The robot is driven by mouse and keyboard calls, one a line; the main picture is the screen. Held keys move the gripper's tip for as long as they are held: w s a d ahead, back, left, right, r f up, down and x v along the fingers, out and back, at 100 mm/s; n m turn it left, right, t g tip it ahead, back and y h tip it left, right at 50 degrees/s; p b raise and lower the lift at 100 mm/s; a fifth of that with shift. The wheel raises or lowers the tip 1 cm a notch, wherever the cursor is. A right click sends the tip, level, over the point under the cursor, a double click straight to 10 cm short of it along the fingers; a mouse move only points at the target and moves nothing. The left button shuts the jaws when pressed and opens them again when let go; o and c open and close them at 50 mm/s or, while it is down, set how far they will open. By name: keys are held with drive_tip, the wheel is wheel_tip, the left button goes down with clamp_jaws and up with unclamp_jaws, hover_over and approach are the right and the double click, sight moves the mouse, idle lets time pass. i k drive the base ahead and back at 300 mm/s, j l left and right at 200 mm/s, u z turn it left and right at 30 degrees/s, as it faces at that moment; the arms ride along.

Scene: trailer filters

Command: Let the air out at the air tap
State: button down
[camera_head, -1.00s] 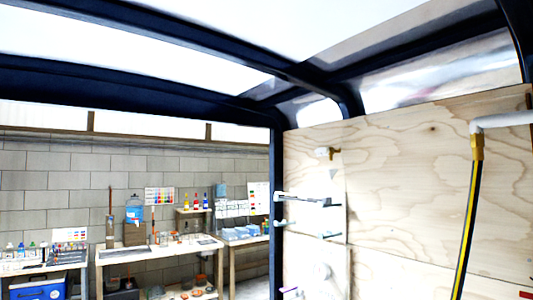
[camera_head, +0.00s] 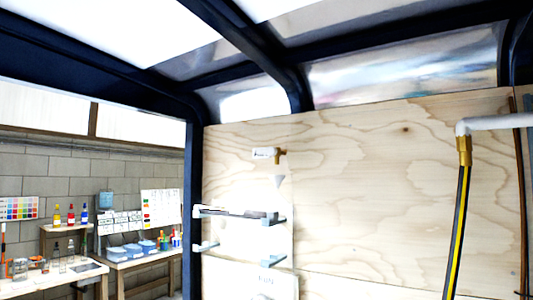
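A small brass tap (camera_head: 281,155) is fixed high on the plywood wall, with a white labelled piece (camera_head: 263,154) at its left. It may be the air tap, but the label is too small to read. A second brass fitting (camera_head: 464,150) hangs from a white pipe (camera_head: 495,123) at the right, with a black and yellow hose (camera_head: 457,225) running down from it. I cannot tell whether either tap is open. My gripper is not in view.
The plywood wall (camera_head: 370,200) carries white and grey brackets (camera_head: 240,216) below the brass tap. A dark frame post (camera_head: 194,220) stands at its left edge. Beyond it are workbenches (camera_head: 140,262) with bottles and blue tubs against a block wall.

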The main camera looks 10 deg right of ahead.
sight(272, 151)
drive_tip(key=i+j+z, duration=0.1)
drive_tip(key=z, duration=0.3)
drive_tip(key=i+j+z, duration=0.1)
drive_tip(key=j+z, duration=0.7)
drive_tip(key=j, duration=0.75)
drive_tip(key=j+z, duration=0.4)
drive_tip(key=j, duration=0.75)
